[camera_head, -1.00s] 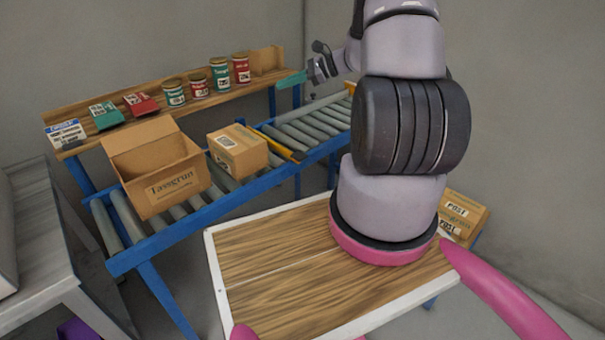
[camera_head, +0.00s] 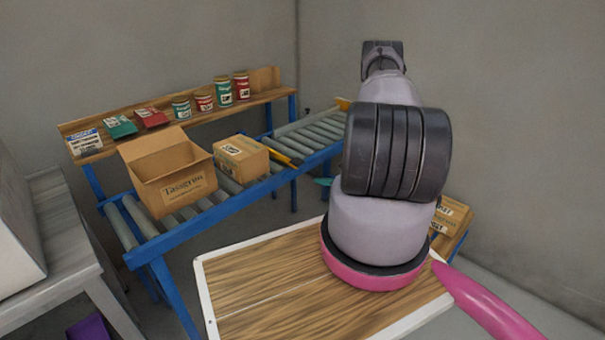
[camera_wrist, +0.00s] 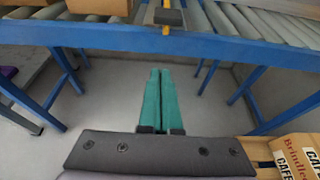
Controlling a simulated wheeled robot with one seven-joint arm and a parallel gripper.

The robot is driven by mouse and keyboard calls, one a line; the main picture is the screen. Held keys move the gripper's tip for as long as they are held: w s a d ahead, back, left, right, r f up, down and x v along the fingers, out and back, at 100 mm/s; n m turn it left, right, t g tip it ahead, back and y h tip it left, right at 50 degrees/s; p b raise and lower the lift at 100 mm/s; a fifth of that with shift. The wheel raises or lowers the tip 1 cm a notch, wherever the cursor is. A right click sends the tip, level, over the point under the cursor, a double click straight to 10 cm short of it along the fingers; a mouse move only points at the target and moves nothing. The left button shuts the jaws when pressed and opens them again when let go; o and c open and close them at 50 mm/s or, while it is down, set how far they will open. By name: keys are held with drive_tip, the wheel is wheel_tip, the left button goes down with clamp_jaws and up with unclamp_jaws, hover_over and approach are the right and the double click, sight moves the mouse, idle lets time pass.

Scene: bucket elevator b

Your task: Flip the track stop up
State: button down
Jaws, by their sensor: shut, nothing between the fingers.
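The track stop, a yellow and black bar (camera_head: 283,150), lies low across the rollers just right of the closed carton. In the wrist view its grey and black end block (camera_wrist: 168,16) sits at the conveyor's blue front rail, at the top of the picture. My gripper (camera_wrist: 160,72) has green fingers pressed together, with nothing between them. The fingertips appear below the front rail and apart from the stop. In the head view only a bit of green fingertip (camera_head: 323,182) shows, in front of the conveyor; my arm hides the rest.
A blue-framed roller conveyor (camera_head: 215,221) carries an open carton (camera_head: 182,188) and a closed carton (camera_head: 240,158). A wooden shelf (camera_head: 165,130) with cans and small boxes runs behind. A white-edged wooden board (camera_head: 260,285) is near me, and cartons (camera_head: 452,215) stand at right.

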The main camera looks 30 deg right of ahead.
idle(0.3)
drive_tip(key=x, duration=1)
drive_tip(key=shift+r, duration=2)
